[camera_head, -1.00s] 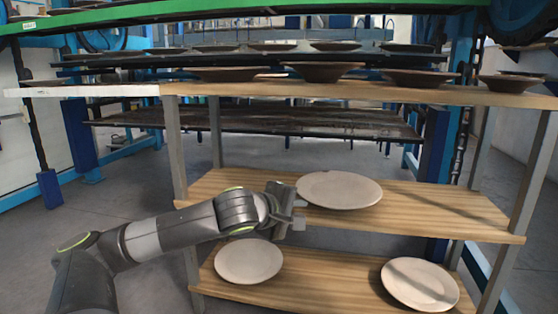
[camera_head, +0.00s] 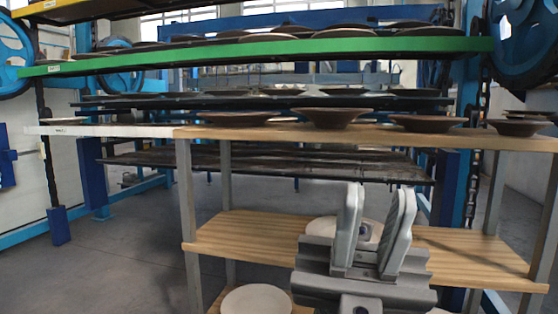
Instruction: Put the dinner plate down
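A pale dinner plate (camera_head: 318,228) lies flat on the middle wooden shelf (camera_head: 250,238).
Another pale plate (camera_head: 257,301) lies on the bottom shelf, cut by the frame edge. Several darker plates, such as a bowl-like one (camera_head: 332,117), stand on the top wooden shelf (camera_head: 260,132). A green-edged rack (camera_head: 240,50) stands behind. The middle shelf's left part is bare.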

